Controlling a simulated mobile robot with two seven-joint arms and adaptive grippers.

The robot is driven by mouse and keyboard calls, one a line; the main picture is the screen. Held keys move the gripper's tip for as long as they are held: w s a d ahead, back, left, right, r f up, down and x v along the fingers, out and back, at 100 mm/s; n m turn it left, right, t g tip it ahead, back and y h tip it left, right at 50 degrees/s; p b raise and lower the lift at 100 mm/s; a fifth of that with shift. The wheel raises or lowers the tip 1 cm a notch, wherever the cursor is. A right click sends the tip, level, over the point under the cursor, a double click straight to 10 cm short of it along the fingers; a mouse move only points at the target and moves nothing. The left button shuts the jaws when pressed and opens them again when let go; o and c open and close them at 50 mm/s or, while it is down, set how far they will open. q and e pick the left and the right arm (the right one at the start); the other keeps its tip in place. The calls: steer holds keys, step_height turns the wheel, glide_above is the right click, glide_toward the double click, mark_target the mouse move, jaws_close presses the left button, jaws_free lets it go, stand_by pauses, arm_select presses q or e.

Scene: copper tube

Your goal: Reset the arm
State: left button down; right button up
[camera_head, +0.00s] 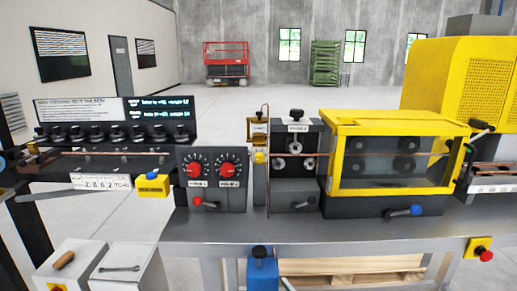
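Neither of my grippers can be made out in the head view. A thin copper tube (110,153) runs level along the bench machine at the left. It passes toward the roller unit (296,160) in the middle and the yellow-framed guard box (390,122) with clear panels at the right. Copper-coloured pieces (492,169) lie at the right edge. A dark part with a small blue light shows at the far left edge; I cannot tell what it belongs to.
A control box (212,178) with two red dials stands on the grey bench (300,228). A black panel with several knobs (115,120) is at the left. White cabinets (128,267) stand at front left, one with a wrench on top. The bench's front strip is clear.

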steer(key=s+d+f+m+g+h, duration=0.2)
steer(key=s+d+f+g+h, duration=0.1)
steer(key=s+d+f, duration=0.5)
steer(key=s+d+f+m+g+h, duration=0.2)
steer(key=s+d+f+h, duration=0.2)
steer(key=s+d+f, duration=0.4)
step_height(320, 180, down, 7)
steer(key=shift+s+r+g, duration=0.1)
steer(key=shift+s+g, duration=0.3)
steer(key=shift+s, duration=0.8)
